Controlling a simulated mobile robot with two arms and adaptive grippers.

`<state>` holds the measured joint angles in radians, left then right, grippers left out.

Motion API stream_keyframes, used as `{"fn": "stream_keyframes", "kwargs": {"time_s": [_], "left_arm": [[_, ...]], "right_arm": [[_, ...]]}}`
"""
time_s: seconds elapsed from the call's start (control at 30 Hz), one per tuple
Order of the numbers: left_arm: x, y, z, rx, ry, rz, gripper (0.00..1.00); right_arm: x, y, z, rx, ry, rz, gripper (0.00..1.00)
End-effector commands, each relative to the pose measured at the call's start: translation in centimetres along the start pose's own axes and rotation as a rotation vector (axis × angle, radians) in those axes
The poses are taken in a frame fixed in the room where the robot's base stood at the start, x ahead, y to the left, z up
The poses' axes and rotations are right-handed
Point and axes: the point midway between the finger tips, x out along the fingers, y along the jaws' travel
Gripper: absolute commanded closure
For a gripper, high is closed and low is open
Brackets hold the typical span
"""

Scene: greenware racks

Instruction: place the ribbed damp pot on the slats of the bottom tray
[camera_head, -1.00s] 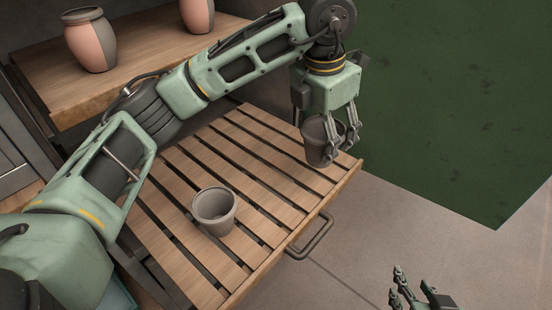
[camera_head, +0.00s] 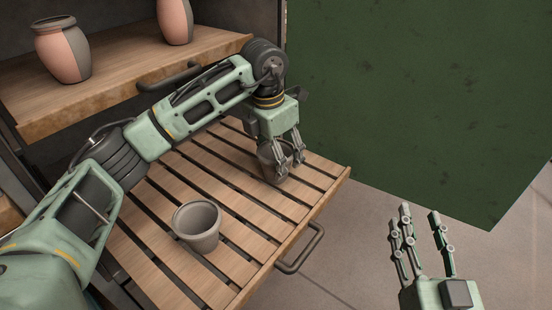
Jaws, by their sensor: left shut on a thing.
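The dark grey pot (camera_head: 269,158) is in my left gripper (camera_head: 290,166), which is shut on it. The pot is upright over the back right part of the slatted bottom tray (camera_head: 225,180). I cannot tell whether its base touches the slats. The fingers hide part of its wall, and any ribs are too small to make out. A second grey pot (camera_head: 197,228), open at the top and empty, stands on the slats nearer the front. My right gripper (camera_head: 420,216) is open and empty, over the floor at the lower right.
An upper shelf (camera_head: 110,100) holds two pink and grey vases (camera_head: 62,52). The tray has a metal handle (camera_head: 303,250) on its front edge. A large green panel (camera_head: 420,100) stands to the right. Bare slats lie between the two pots.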

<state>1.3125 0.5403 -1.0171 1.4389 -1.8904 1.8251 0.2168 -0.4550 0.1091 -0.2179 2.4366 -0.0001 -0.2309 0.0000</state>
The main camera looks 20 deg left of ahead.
Motion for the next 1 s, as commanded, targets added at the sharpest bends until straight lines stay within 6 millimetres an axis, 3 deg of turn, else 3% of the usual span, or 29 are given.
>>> {"fn": "stream_keyframes", "kwargs": {"time_s": [0.4, 0.43, 0.67, 1.0], "left_arm": [[0.28, 0.01, -0.01, 0.000, -0.002, 0.001, 0.71], [0.31, 0.00, -0.03, 0.000, -0.001, 0.001, 0.36], [0.28, 0.00, -0.03, 0.000, 0.000, 0.000, 0.16], [0.16, -0.01, 0.00, 0.000, -0.001, 0.000, 0.16]], "right_arm": [[0.02, -0.05, -0.50, 0.001, 0.025, -0.001, 0.60], [0.03, -0.06, -0.60, 0.001, 0.029, -0.001, 0.60], [0.02, -0.05, -0.57, 0.001, 0.027, -0.001, 0.60], [0.03, -0.05, -0.56, 0.001, 0.024, -0.001, 0.60]]}}
